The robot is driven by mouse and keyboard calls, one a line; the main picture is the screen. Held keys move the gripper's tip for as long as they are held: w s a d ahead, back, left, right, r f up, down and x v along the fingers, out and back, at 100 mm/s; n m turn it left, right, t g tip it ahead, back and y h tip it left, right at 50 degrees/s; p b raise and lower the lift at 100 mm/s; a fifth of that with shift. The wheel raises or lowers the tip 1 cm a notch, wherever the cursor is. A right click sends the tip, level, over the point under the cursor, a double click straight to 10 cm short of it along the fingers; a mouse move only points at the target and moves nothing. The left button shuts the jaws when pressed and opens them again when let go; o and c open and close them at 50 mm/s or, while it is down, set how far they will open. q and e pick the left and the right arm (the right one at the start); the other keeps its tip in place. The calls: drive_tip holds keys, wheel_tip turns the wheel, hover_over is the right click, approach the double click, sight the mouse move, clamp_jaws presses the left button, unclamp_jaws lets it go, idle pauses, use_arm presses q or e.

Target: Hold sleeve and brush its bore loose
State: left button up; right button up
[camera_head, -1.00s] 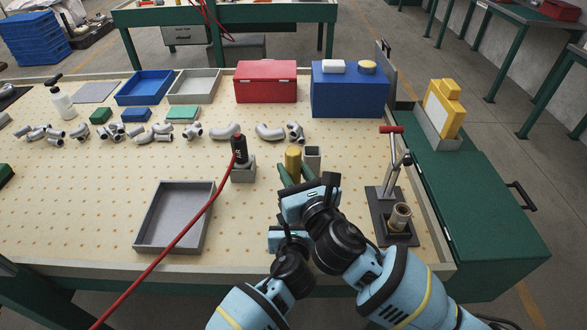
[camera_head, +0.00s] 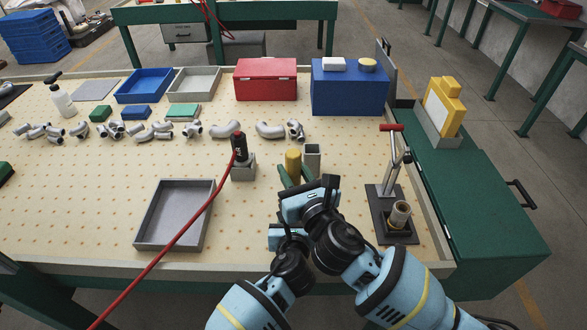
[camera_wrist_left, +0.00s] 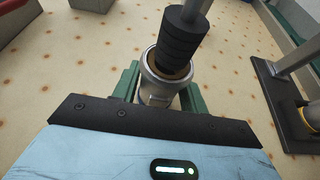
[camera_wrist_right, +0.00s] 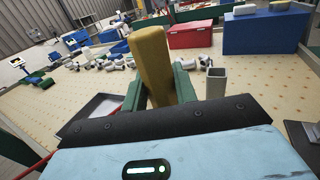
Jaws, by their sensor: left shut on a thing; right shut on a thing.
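In the left wrist view, my left gripper (camera_wrist_left: 160,98) is shut on a grey metal sleeve (camera_wrist_left: 158,90), with its open bore facing up. A black ridged brush head (camera_wrist_left: 183,38) stands tilted at the bore, its lower end inside the rim. In the right wrist view, my right gripper (camera_wrist_right: 160,92) is shut on a yellow block-like handle (camera_wrist_right: 151,60). The handle (camera_head: 293,160) also shows in the head view, between the green fingers of my right gripper (camera_head: 291,177). In the head view my right arm hides the sleeve, the brush head and the left fingertips.
A grey square tube (camera_head: 312,157) stands close right of the handle. A lever press (camera_head: 391,190) with a brass-coloured bushing (camera_head: 399,213) stands further right. An empty grey tray (camera_head: 143,222) and a red hose (camera_head: 180,238) lie left. Several pipe elbows (camera_head: 226,130) lie behind.

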sight(297, 158)
drive_tip(key=shift+f, duration=0.6)
idle(0.7)
drive_tip(key=shift+f, duration=0.1)
drive_tip(key=shift+f, duration=0.15)
idle(0.9)
drive_tip(key=shift+r, duration=0.3)
drive_tip(key=shift+r, duration=3.2)
drive_tip(key=o, duration=0.3)
drive_tip(key=c, duration=0.3)
